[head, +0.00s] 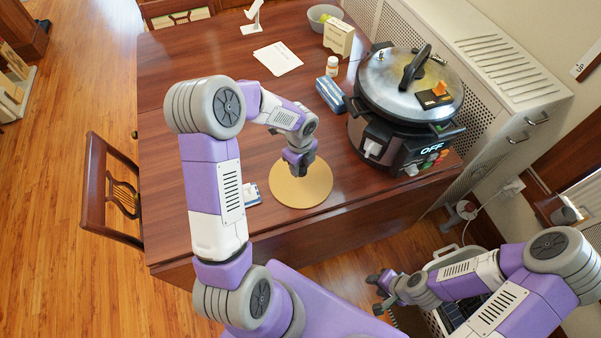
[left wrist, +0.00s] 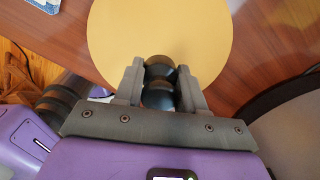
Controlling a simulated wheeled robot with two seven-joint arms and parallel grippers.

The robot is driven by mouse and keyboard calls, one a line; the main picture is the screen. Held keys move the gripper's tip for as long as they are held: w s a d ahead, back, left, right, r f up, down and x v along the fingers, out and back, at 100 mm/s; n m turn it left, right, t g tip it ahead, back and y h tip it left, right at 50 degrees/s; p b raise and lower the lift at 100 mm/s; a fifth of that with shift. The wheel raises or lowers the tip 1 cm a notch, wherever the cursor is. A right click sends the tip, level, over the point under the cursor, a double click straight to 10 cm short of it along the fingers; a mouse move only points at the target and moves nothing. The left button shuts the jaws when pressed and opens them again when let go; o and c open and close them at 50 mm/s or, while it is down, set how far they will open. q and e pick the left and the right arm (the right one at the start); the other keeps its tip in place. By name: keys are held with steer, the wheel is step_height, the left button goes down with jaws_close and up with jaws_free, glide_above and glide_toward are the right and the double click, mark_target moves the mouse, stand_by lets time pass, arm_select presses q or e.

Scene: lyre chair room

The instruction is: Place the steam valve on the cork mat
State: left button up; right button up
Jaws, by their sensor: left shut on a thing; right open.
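The cork mat (head: 318,190) is a round tan disc on the wooden table, near its front edge. It also fills the top of the left wrist view (left wrist: 150,35). My left gripper (head: 299,168) is over the mat. In the left wrist view, my left gripper (left wrist: 161,90) is shut on a small dark rounded thing, the steam valve (left wrist: 160,96). I cannot tell whether the valve touches the mat. My right gripper (head: 380,292) is open and empty, low in front of the table at the right.
A large pressure cooker (head: 410,85) showing OFF stands right of the mat. A blue box (head: 331,94), a white bottle (head: 332,66), a cream box (head: 338,37) and white paper (head: 278,58) lie further back. A chair (head: 112,190) stands at the left.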

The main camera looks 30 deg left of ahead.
mark_target(300, 178)
arm_select(q)
steer(key=shift+f+b, duration=0.5)
steer(key=shift+f, duration=1.35)
steer(key=shift+f, duration=0.2)
steer(key=o, duration=1.2)
steer(key=shift+c, duration=0.2)
steer(key=shift+r, duration=0.15)
step_height(300, 178, up, 12)
steer(key=p, duration=0.3)
steer(key=shift+r, duration=0.1)
